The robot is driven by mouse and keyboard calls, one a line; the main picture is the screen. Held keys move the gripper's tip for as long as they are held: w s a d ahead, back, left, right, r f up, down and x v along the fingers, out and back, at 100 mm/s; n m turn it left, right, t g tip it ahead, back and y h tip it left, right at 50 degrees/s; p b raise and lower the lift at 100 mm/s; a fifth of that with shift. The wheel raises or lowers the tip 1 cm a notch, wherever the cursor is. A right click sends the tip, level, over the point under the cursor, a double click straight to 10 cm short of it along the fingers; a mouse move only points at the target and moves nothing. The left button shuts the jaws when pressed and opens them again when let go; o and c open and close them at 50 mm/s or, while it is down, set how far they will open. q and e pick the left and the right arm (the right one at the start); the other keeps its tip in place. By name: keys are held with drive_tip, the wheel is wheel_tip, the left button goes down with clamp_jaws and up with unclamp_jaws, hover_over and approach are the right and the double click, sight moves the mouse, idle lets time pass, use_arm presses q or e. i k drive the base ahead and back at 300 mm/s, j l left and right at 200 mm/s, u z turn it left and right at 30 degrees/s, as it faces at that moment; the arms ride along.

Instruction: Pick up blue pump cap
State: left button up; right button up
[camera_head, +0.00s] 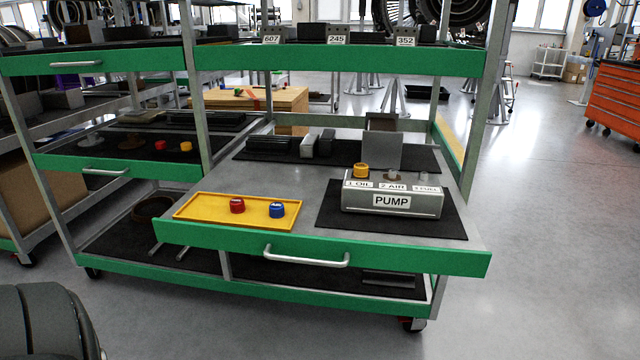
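The blue pump cap (277,209) stands in the right part of a shallow yellow tray (205,217) on the pulled-out green-fronted drawer shelf. A red cap (237,205) stands to its left in the same tray, apart from it. The grey pump block (390,203), labelled PUMP, sits on a black mat to the right. A yellow cap (361,170) is on the pump at the position labelled 1 OIL; the ports by 2 AIR and 3 FUEL show no coloured cap. Neither gripper is in view.
The drawer handle (306,257) sticks out at the front. An upper shelf (340,62) and posts stand above and around the drawer. Grey and black blocks (308,144) lie behind the tray. The floor in front and to the right is clear.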

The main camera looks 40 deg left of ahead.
sight(277, 209)
drive_tip(key=u, duration=1.3)
drive_tip(key=i+l+u, duration=0.1)
drive_tip(key=i, duration=0.3)
drive_tip(key=i+l+u, duration=0.15)
drive_tip(key=i, duration=0.25)
